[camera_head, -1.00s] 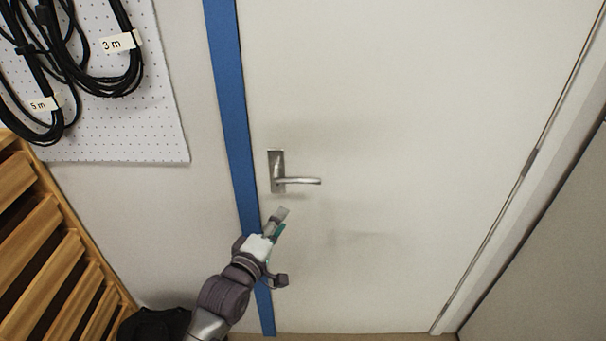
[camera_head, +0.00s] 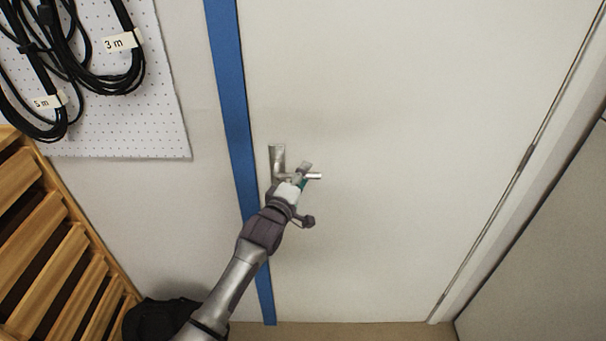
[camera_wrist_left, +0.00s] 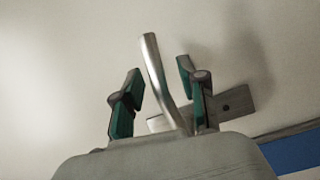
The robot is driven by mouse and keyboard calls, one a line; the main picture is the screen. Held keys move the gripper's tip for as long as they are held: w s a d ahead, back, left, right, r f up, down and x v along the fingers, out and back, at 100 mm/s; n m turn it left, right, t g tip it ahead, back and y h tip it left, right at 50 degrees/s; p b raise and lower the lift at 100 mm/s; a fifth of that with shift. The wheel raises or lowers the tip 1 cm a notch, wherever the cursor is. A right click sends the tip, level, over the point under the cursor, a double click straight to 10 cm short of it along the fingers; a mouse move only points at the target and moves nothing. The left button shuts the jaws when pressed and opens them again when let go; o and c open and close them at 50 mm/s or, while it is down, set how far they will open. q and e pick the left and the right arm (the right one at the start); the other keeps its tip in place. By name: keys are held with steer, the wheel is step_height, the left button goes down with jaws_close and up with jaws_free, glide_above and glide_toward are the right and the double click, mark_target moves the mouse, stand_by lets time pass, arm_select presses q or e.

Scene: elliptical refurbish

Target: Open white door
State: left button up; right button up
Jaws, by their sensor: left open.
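The white door (camera_head: 400,120) is shut in its frame, with a blue strip along its left edge. Its silver lever handle (camera_head: 313,176) points right from an upright metal plate (camera_head: 277,158). My left gripper (camera_head: 304,176) is at the handle and hides part of the lever in the head view. In the left wrist view, the lever (camera_wrist_left: 153,65) stands between the two open green-padded fingers (camera_wrist_left: 160,88), with a gap on both sides. My right gripper is not in view.
A blue frame strip (camera_head: 232,100) runs beside the door. A wooden slatted rack (camera_head: 45,245) and a black bag (camera_head: 155,318) are at the lower left. Black cables (camera_head: 75,50) hang on a white pegboard (camera_head: 170,120). A grey panel (camera_head: 545,250) stands at the right.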

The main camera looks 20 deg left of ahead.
arm_select(q)
jaws_close()
stand_by(0.7)
steer(key=shift+f+m+p, duration=0.15)
steer(key=shift+m+p, duration=0.2)
steer(key=shift+m, duration=0.05)
steer(key=shift+s+a+f+m+g+y+p, duration=0.1)
steer(key=shift+a+f+m+g+y+p, duration=0.25)
steer(key=shift+f+m+p, duration=0.45)
steer(key=shift+a+f+m+g+y+p, duration=0.1)
steer(key=shift+f+m+g+p, duration=0.4)
steer(key=shift+m, duration=0.55)
steer(key=shift+s+a+f+m+g+y+p, duration=0.1)
steer(key=shift+a+f+m+g+y+p, duration=0.2)
steer(key=shift+f+m+p, duration=0.5)
steer(key=shift+d+r, duration=0.1)
